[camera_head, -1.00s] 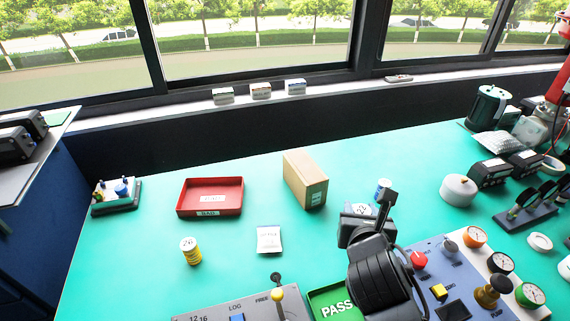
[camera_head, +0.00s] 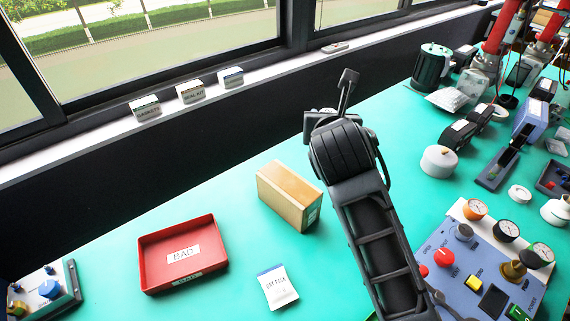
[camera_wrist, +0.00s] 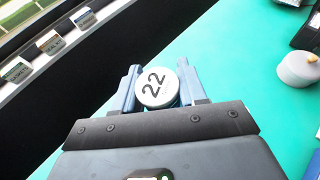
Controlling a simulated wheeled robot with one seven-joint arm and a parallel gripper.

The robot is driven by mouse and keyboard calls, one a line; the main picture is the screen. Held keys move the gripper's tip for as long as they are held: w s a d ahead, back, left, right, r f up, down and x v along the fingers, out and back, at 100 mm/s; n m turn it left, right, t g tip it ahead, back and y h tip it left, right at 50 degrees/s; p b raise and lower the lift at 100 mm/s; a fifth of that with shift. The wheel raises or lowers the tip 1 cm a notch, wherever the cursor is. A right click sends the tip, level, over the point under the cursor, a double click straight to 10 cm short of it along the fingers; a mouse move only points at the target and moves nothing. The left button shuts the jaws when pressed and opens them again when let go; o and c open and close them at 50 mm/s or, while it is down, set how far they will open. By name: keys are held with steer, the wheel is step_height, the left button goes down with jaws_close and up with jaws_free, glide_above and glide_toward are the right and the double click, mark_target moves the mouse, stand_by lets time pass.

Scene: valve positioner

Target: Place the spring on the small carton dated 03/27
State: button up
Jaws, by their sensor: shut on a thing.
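My gripper (camera_wrist: 158,68) is shut on the spring (camera_wrist: 157,88). Its round white end, marked 22, faces the wrist camera; its coils are hidden. In the head view my gripper (camera_head: 338,108) is raised in front of the dark wall under the window, and the spring cannot be made out there. Three small cartons stand in a row on the white sill, left of my gripper: a left one (camera_head: 145,108), a middle one (camera_head: 190,92) and a right one (camera_head: 231,77). They also show at the left of the wrist view (camera_wrist: 50,43). Their dates are too small to read.
On the green bench are a red BAD tray (camera_head: 183,254), a brown box (camera_head: 290,195) and a white packet (camera_head: 278,287). A control panel (camera_head: 480,265) with knobs and gauges is at right. A small remote-like item (camera_head: 335,47) lies farther along the sill. The sill between is clear.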

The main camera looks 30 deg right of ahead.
steer(key=a+f, duration=0.1)
steer(key=a, duration=0.1)
steer(key=a+f, duration=0.2)
steer(key=a, duration=0.1)
steer(key=a+f, duration=0.2)
steer(key=a, duration=0.1)
steer(key=shift+w+a, duration=0.15)
steer(key=shift+a+f+b, duration=0.1)
steer(key=shift+f+b, duration=0.2)
steer(key=shift+f, duration=1.75)
steer(key=shift+f, duration=0.1)
steer(key=o, duration=1.1)
steer(key=v, duration=1.2)
